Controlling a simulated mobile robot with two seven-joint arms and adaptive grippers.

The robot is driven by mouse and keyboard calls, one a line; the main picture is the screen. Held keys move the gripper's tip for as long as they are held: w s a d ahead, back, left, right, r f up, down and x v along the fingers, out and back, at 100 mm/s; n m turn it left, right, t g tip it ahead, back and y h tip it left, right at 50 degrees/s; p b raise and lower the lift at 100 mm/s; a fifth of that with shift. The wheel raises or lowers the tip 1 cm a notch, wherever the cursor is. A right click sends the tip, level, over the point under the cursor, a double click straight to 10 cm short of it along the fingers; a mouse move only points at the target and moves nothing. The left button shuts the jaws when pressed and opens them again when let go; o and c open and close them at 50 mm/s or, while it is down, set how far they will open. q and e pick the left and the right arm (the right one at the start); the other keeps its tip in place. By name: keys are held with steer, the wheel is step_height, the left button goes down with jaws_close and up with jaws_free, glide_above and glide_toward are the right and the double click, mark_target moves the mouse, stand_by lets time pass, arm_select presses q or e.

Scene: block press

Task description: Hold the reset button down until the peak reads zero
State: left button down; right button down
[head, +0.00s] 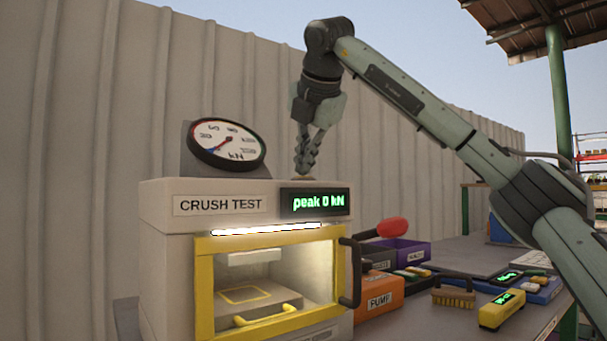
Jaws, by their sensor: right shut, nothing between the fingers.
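The crush test press (157,205) is a cream machine at the left of the bench. Its green display (314,202) reads "peak 0 kN". A round kN dial (227,143) stands on top, its red needle pointing to the lower left. My right gripper (303,174) is shut and empty, pointing down at the press top behind the display. Its fingertips are at a small yellowish thing there, likely the reset button, which is mostly hidden; I cannot tell if it is pressed down. My left gripper is not in view.
The press door (204,290) has a yellow frame and black handle and looks closed. An orange pump box (378,297) with a red-ended lever (391,228) stands beside it. A brush (454,292), a yellow meter (502,310) and bins lie further right. A corrugated wall is behind.

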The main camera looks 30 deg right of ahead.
steer(key=shift+r+p, duration=0.8)
steer(key=shift+r, duration=0.15)
steer(key=shift+r, duration=0.1)
step_height(320, 180, up, 5)
steer(key=p, duration=0.4)
steer(key=shift+f, duration=0.2)
